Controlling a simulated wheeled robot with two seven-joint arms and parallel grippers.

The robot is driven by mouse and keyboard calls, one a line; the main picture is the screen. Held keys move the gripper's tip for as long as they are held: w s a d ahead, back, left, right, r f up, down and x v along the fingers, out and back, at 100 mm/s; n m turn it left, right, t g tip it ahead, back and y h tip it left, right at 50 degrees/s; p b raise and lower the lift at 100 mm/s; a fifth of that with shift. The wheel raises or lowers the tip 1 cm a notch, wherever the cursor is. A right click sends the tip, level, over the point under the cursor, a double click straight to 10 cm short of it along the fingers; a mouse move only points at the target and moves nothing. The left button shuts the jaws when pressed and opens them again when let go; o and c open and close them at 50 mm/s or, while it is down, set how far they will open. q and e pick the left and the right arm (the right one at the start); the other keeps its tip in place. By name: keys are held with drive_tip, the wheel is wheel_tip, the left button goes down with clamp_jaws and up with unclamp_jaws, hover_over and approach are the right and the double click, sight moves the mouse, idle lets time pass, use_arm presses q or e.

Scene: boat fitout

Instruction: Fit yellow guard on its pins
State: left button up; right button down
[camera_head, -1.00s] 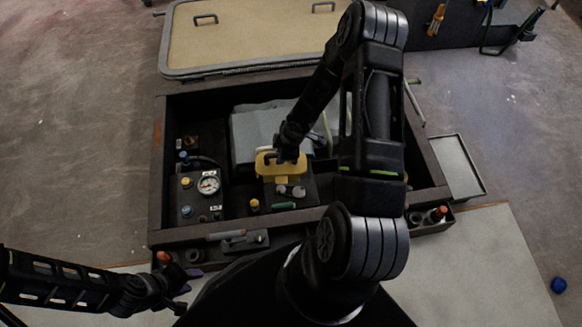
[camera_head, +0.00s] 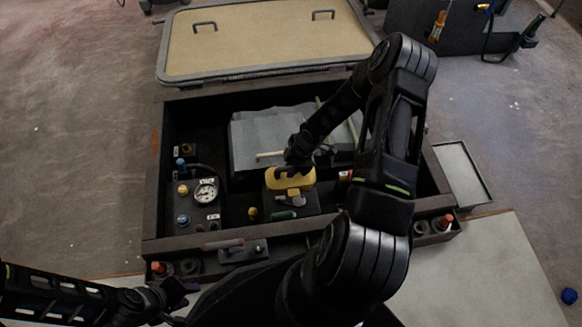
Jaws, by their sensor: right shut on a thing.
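The yellow guard (camera_head: 294,180) is at a dark block (camera_head: 309,206) inside the open bay, in front of a grey box. My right gripper (camera_head: 292,170) reaches down from the right and is shut on the top of the guard, covering part of it. The pins are hidden, so I cannot tell whether the guard is seated on them or just above. My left gripper (camera_head: 180,291) is low at the left, outside the bay's front edge, away from the guard. Its fingers are too dark and small to read.
The dark bay wall (camera_head: 157,165) surrounds the work area. A gauge panel (camera_head: 201,208) stands left of the guard, the grey box (camera_head: 255,140) behind it. A tan hatch lid (camera_head: 265,45) lies open at the back. A grey tray (camera_head: 462,172) is outside on the right.

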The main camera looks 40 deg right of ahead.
wheel_tip(320, 180, down, 9)
drive_tip(key=b, duration=0.7)
drive_tip(key=shift+f, duration=0.15)
drive_tip(key=shift+f+b, duration=0.15)
drive_tip(key=shift+b, duration=0.2)
drive_tip(key=shift+f+b, duration=1.8)
drive_tip(key=shift+f, duration=0.5)
drive_tip(key=c, duration=1.3)
unclamp_jaws()
drive_tip(key=shift+o, duration=0.2)
